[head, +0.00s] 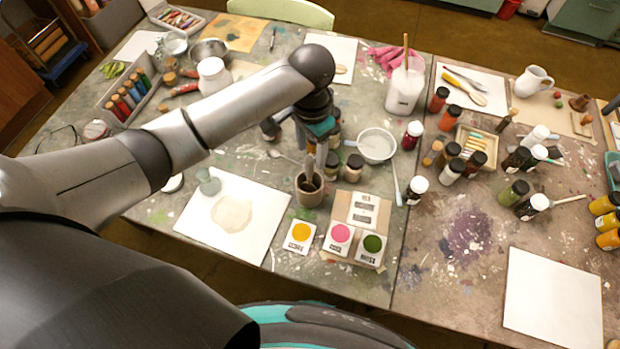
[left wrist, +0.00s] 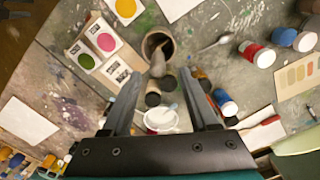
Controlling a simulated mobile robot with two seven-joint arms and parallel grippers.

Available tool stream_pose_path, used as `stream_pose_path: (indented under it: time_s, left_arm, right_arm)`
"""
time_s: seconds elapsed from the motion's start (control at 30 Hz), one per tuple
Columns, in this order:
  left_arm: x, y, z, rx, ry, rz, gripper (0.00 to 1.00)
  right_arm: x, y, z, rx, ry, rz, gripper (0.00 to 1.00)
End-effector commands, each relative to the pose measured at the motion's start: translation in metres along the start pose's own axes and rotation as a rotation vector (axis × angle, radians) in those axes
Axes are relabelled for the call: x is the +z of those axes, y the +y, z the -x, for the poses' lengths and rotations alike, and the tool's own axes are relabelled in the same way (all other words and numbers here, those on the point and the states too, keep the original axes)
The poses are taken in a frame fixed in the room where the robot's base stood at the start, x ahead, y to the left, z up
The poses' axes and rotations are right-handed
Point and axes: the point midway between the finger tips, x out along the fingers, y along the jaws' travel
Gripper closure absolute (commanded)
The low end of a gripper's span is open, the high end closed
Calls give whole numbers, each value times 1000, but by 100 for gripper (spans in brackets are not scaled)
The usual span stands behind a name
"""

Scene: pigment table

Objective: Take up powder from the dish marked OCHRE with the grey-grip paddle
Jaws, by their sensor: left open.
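The yellow-orange powder dish (head: 300,232) sits on a white labelled card at the front of the table; it also shows in the left wrist view (left wrist: 126,7). Its lettering is too small to read surely. Pink (head: 341,233) and green (head: 372,243) powder dishes stand to its right. A brown cup (head: 309,197) behind them holds upright tools; it also shows in the left wrist view (left wrist: 166,34). A grey handle (left wrist: 158,63) rises from the cup towards my left gripper (left wrist: 164,76). That gripper is open above the cup, its fingers apart. My right gripper is out of view.
Several lidded jars (head: 354,167) and a white bowl (head: 376,145) stand close behind and right of the cup. A white sheet (head: 262,205) lies to its left. A blank white sheet (head: 553,297) lies at the front right.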

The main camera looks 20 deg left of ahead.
Motion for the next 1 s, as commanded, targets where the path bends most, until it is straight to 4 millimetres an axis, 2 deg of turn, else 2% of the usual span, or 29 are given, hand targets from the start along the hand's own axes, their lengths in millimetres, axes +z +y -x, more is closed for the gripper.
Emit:
stream_pose_path:
  time_s: [0.03,0.1,0.37,0.7,1.0]
  left_arm:
    - [1,0,-12,0,-3,1,40]
    - [0,0,-24,-1,-2,0,40]
    - [1,0,-43,-1,0,-1,40]
    - [9,3,-88,-1,0,0,40]
    - [8,3,-92,-2,2,-2,40]
  right_arm:
    - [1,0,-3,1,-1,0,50]
    - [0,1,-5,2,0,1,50]
    - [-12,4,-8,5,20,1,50]
    - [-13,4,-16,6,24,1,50]
    - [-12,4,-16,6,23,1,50]
